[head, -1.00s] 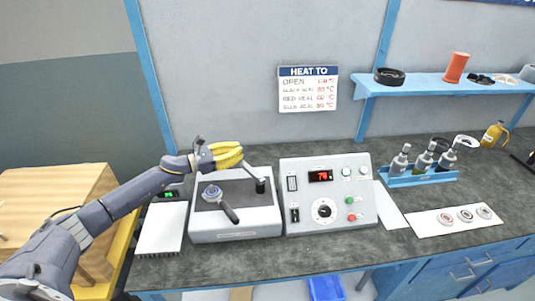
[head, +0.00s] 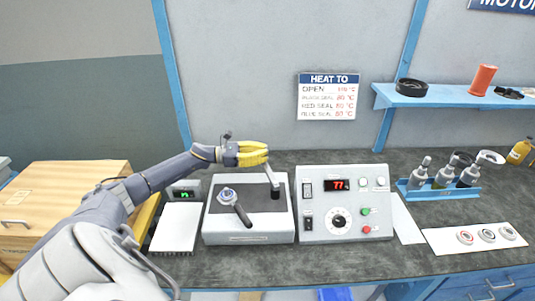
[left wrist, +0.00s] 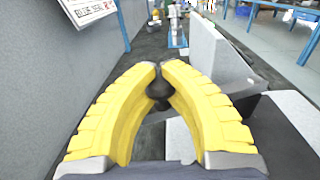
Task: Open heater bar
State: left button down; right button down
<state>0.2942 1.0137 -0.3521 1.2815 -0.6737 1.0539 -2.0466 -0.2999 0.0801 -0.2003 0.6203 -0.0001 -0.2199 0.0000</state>
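The heater (head: 248,238) is a light grey box with a dark top, left of the control box. Its grey heater bar (head: 270,174) slants up and left from a black post (head: 276,194) at the heater's right side. My left gripper (head: 266,154) has yellow fingers and is at the bar's raised end. In the left wrist view the fingers (left wrist: 158,66) curve closely around a dark knob (left wrist: 158,90), and their tips nearly meet. The fingers partly hide the grip. A blue-topped piece with a black handle (head: 233,202) lies on the heater's top. My right gripper is not in view.
The control box (head: 346,205) with a red display reading about 77 stands right of the heater. A white pad (head: 176,228) lies to the left, with a small meter (head: 184,191) behind it. A blue bottle rack (head: 440,192) stands farther right. The wall is behind.

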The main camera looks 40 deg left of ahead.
pick_arm(q)
jog(key=shift+w+a+r, duration=0.1)
jog(key=shift+r, duration=0.35)
jog(key=c, duration=1.6)
grip_release()
jog(key=o, duration=0.5)
jog(key=shift+c, duration=0.2)
jog(key=shift+o, duration=0.5)
jog(key=shift+f, duration=0.25)
jog(key=shift+s+a+f, duration=0.1)
jog(key=shift+s+a, duration=0.1)
jog(key=shift+s, duration=0.15)
jog(key=v, duration=1)
jog(key=shift+s+a, duration=0.45)
jog(key=shift+a, duration=0.05)
jog(key=shift+a, duration=0.1)
